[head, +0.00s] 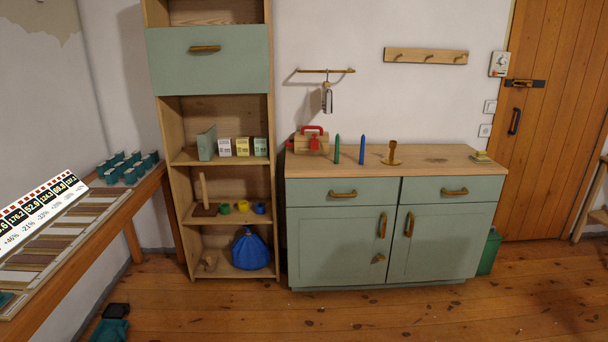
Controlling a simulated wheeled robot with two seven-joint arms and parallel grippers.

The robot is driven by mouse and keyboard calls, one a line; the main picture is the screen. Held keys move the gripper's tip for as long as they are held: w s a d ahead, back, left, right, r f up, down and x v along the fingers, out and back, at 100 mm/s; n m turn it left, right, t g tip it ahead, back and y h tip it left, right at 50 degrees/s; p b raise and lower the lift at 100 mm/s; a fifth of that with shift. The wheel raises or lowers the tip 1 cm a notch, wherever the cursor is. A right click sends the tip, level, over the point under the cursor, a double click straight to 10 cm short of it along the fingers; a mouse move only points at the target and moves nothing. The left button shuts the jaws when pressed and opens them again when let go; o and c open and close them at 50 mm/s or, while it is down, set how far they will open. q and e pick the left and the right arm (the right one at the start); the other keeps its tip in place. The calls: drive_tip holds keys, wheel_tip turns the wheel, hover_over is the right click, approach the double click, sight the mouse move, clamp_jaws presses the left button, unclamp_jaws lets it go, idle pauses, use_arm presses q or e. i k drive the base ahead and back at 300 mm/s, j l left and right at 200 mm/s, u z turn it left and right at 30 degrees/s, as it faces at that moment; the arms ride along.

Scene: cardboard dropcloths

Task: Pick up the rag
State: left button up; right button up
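I cannot tell for certain which thing is the rag. A small yellow and green folded or stacked thing (481,157) lies at the right end of the sideboard top (435,157); it is too small to make out. A blue cloth-like bundle (251,251), gathered at its top, sits on the lowest shelf of the tall shelf unit (167,180). Neither of my grippers is in view.
The sideboard top also bears a toolbox (311,143), green and blue upright sticks and a wooden holder (392,154). Dark and teal items (110,328) lie on the floor lower left. The floor before the sideboard is clear.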

sight(480, 158)
drive_tip(key=i+j+z, duration=0.15)
drive_tip(key=i, duration=0.25)
drive_tip(key=i+j+z, duration=0.15)
drive_tip(key=i, duration=0.25)
drive_tip(key=i+j+z, duration=0.2)
drive_tip(key=i, duration=0.2)
